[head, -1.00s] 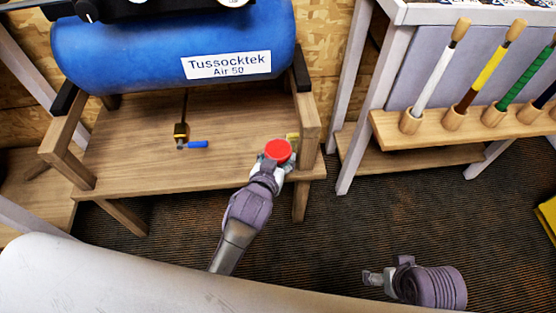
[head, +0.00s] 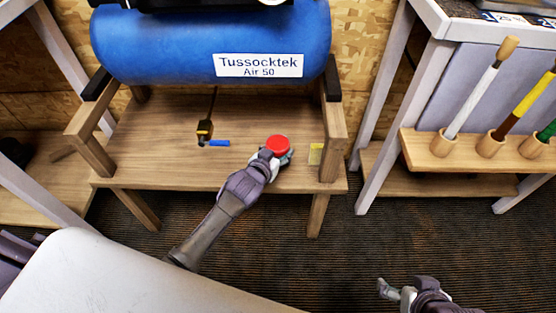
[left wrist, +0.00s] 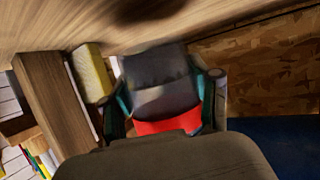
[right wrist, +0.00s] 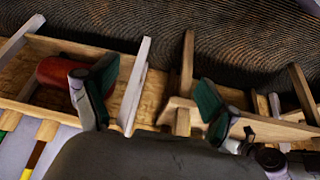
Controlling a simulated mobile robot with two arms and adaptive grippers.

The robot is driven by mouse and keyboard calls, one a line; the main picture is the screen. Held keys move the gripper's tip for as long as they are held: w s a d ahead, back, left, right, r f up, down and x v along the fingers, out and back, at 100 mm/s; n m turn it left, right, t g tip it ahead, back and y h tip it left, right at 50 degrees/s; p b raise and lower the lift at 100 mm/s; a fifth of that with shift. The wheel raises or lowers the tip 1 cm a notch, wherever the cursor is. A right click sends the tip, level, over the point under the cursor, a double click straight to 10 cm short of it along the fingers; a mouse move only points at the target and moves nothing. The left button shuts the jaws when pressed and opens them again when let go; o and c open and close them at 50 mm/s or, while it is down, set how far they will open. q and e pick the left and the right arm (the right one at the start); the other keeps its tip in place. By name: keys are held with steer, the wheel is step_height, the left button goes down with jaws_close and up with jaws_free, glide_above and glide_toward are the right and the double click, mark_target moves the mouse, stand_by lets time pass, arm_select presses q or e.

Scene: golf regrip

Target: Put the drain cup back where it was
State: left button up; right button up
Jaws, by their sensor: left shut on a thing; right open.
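The red drain cup (head: 278,143) is in my left gripper (head: 274,157), above the right part of the wooden shelf in the head view. Whether it touches the shelf is unclear. In the left wrist view the cup (left wrist: 165,126) shows as a red band with a dark grey face between the two fingers. The drain valve (head: 205,131) with a blue handle hangs under the blue tank (head: 215,40), to the left of the cup. My right gripper (head: 386,289) is open and empty over the floor; its spread fingers show in the right wrist view (right wrist: 155,98).
The wooden shelf (head: 150,165) has posts at both ends. A rack (head: 412,155) with golf clubs stands at the right. A red rounded object (right wrist: 58,72) shows in the right wrist view. The shelf between cup and valve is clear.

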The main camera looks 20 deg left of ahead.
arm_select(q)
step_height(320, 180, down, 4)
steer(key=shift+r+b, duration=0.2)
steer(key=shift+b, duration=0.6)
arm_select(e)
steer(key=w+a+r+t+y, duration=0.1)
steer(key=w+a+r+t, duration=0.1)
steer(key=w, duration=0.5)
steer(key=shift+a+r+t, duration=0.2)
steer(key=shift+r+t, duration=0.7)
steer(key=shift+t, duration=0.3)
arm_select(q)
steer(key=shift+f, duration=0.1)
steer(key=o, duration=1)
steer(key=shift+o, duration=0.2)
arm_select(e)
steer(key=shift+w+r, duration=0.1)
steer(key=shift+r, duration=0.05)
